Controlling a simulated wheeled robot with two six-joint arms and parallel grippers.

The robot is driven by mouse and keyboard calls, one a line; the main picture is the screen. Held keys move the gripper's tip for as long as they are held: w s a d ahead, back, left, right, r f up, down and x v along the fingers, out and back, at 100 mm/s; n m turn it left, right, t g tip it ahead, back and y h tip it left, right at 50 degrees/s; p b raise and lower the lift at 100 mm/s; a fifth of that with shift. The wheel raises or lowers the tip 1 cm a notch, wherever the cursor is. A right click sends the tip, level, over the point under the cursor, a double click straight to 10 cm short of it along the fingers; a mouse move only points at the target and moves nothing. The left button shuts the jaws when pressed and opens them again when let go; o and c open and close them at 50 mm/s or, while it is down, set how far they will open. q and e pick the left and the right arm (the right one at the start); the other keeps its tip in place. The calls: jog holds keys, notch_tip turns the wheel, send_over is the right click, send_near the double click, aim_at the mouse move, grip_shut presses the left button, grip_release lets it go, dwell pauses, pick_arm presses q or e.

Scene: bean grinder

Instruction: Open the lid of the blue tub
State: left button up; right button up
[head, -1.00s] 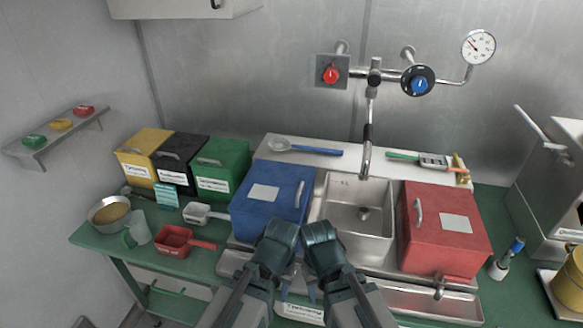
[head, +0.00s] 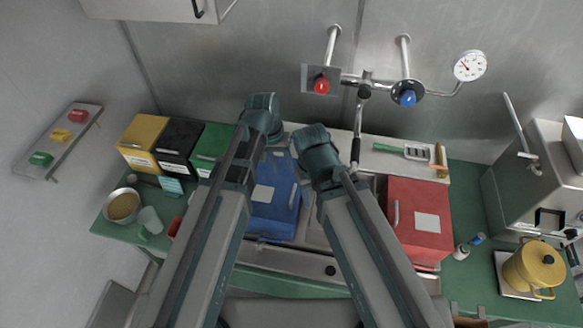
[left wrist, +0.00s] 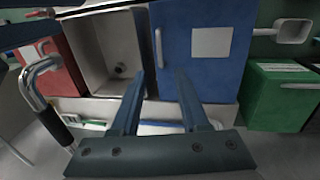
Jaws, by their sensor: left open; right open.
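The blue tub (head: 270,210) stands on the bench left of the sink, with a white label on its lid and a pale bar handle (head: 293,195) near the lid's right side. The lid looks shut. My left gripper (head: 277,136) is above the tub's back edge. In the left wrist view, the left gripper (left wrist: 160,72) is open and empty, its fingertips apart from the handle (left wrist: 158,47) and pointing towards it. My right gripper (head: 308,158) is open over the sink side, right of the handle; its fingers are mostly hidden.
The sink (left wrist: 105,55) lies right beside the tub, with a tap (head: 357,135) behind it. A red tub (head: 418,240) is further right. Yellow (head: 144,138), black (head: 178,142) and green (head: 212,142) bins stand at left. My arms cover much of the bench front.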

aim_at(293, 192)
pick_arm(q)
jog(key=shift+w+r, duration=0.35)
jog(key=shift+r, duration=0.05)
jog(key=shift+f, duration=0.1)
jog(key=d+f+b, duration=0.1)
jog(key=f+b, duration=0.8)
jog(key=d+f+b, duration=0.1)
jog(key=f+b, duration=0.3)
jog(key=shift+s+d+f, duration=0.2)
jog(key=shift+s+d, duration=0.05)
jog(key=shift+d, duration=0.1)
grip_shut()
dwell(1.0)
